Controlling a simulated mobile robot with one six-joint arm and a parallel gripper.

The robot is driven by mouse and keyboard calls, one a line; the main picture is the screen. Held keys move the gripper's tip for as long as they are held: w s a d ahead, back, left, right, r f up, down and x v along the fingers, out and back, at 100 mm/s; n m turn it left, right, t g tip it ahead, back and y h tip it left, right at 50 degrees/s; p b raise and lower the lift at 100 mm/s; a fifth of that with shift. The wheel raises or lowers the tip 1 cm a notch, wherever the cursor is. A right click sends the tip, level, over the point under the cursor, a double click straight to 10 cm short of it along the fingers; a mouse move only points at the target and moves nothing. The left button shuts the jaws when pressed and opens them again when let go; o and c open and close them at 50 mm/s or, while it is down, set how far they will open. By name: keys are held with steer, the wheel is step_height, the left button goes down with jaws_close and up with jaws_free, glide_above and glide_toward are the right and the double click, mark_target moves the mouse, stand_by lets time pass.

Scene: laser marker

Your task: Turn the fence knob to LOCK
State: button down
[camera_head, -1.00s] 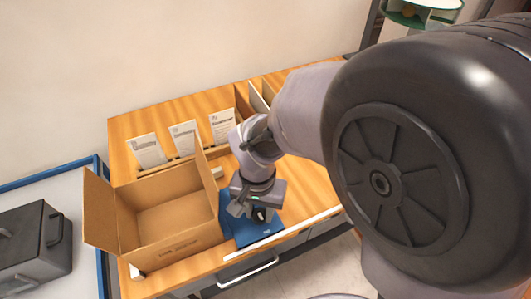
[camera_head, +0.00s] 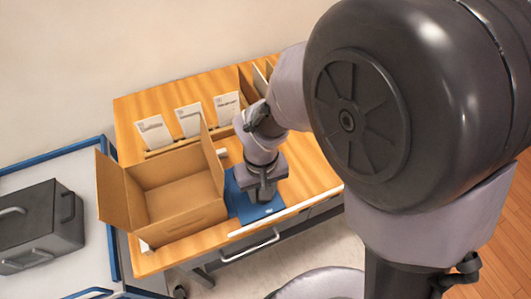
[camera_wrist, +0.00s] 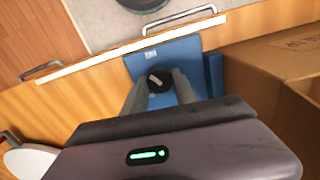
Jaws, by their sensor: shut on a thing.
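The fence knob (camera_wrist: 154,77) is a round black knob with a pale bar across its top, standing on a blue plate (camera_wrist: 178,50). In the wrist view the bar runs at a slant. My gripper (camera_wrist: 160,84) has one grey finger on each side of the knob and is shut on it. In the head view my gripper (camera_head: 262,194) points down over the blue plate (camera_head: 234,200) and hides most of the knob. I cannot read any LOCK marking.
An open cardboard box (camera_head: 172,193) stands close beside the plate on the wooden bench (camera_head: 168,104). Several white cards (camera_head: 188,119) stand behind it. A drawer handle (camera_head: 250,247) is at the bench front. A black case (camera_head: 38,230) lies on the left table.

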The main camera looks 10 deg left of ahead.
steer(key=n+p, duration=0.2)
steer(key=n, duration=0.2)
steer(key=shift+r+n, duration=0.15)
steer(key=shift+n, duration=0.15)
steer(key=n+p, duration=0.1)
steer(key=n, duration=0.2)
steer(key=shift+n, duration=0.3)
steer(key=n+p, duration=0.2)
steer(key=n, duration=0.2)
steer(key=n+p, duration=0.1)
steer(key=n, duration=0.3)
steer(key=shift+p, duration=0.3)
steer(key=shift+n, duration=0.5)
steer(key=c, duration=1)
jaws_free()
